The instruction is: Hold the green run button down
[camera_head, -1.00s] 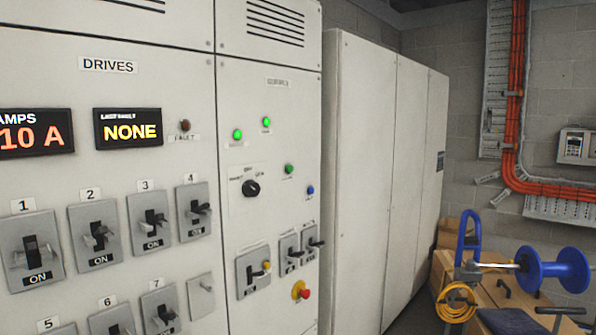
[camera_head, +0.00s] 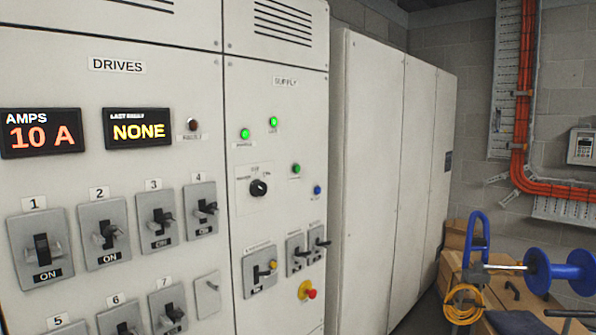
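A small green button (camera_head: 296,169) sits on the supply panel (camera_head: 290,225), below two lit green lamps, with a label under it too small to read. It looks like the run button, but I cannot read that. A blue button (camera_head: 317,190) is to its lower right. A black rotary selector (camera_head: 258,188) is to its lower left. My gripper is not in view, and nothing touches the green button.
The drives panel (camera_head: 117,66) at left has numbered switches, an amps display (camera_head: 41,133) reading 10 A and a display (camera_head: 138,129) reading NONE. A red stop knob (camera_head: 309,294) is low on the supply panel. Wooden boxes and a blue reel (camera_head: 537,271) stand right.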

